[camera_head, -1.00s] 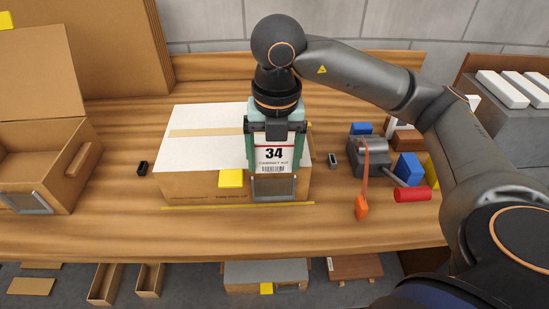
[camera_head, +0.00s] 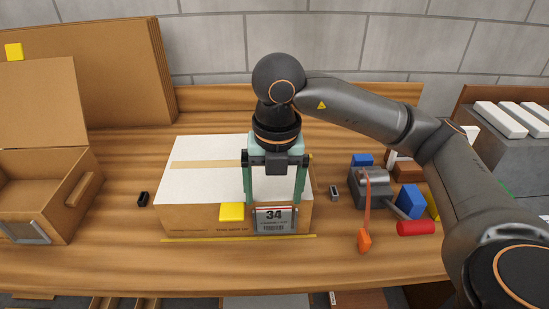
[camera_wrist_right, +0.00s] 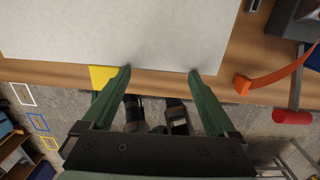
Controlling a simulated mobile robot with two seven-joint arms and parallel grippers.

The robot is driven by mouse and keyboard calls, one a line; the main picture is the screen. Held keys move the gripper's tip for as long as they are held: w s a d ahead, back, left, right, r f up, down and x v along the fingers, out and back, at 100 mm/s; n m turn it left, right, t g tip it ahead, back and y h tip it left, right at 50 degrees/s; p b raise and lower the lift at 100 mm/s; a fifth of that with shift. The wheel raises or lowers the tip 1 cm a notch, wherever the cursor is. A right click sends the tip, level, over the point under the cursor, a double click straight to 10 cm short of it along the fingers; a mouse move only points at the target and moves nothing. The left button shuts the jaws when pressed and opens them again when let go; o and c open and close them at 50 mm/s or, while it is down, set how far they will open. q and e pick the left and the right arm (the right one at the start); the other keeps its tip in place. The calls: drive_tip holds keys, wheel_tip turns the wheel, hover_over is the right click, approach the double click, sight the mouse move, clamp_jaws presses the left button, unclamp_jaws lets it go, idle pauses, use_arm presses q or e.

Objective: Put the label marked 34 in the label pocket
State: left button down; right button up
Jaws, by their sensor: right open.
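The label marked 34 (camera_head: 274,215) sits upright in the grey-framed label pocket (camera_head: 275,231) on the front face of the cardboard box. Its number and barcode show through the front. My right gripper (camera_head: 273,202) is open above and around the pocket, with its green fingers apart over the box's front edge. In the right wrist view the open fingers (camera_wrist_right: 161,70) have nothing between them. The label and pocket are not visible in that view. My left gripper is not in view.
The white-topped box (camera_head: 205,165) has a yellow tag (camera_head: 231,211) beside the pocket. A yellow strip (camera_head: 200,240) lies in front. An open carton (camera_head: 40,190) stands left. A grey vise (camera_head: 370,188), an orange-strapped piece and a red handle (camera_head: 415,228) stand right.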

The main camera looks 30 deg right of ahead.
sight(276, 213)
wheel_tip(276, 213, up, 12)
drive_tip(key=p, duration=0.3)
drive_tip(key=shift+s+r+p, duration=0.2)
drive_tip(key=shift+s+p, duration=0.15)
idle(0.3)
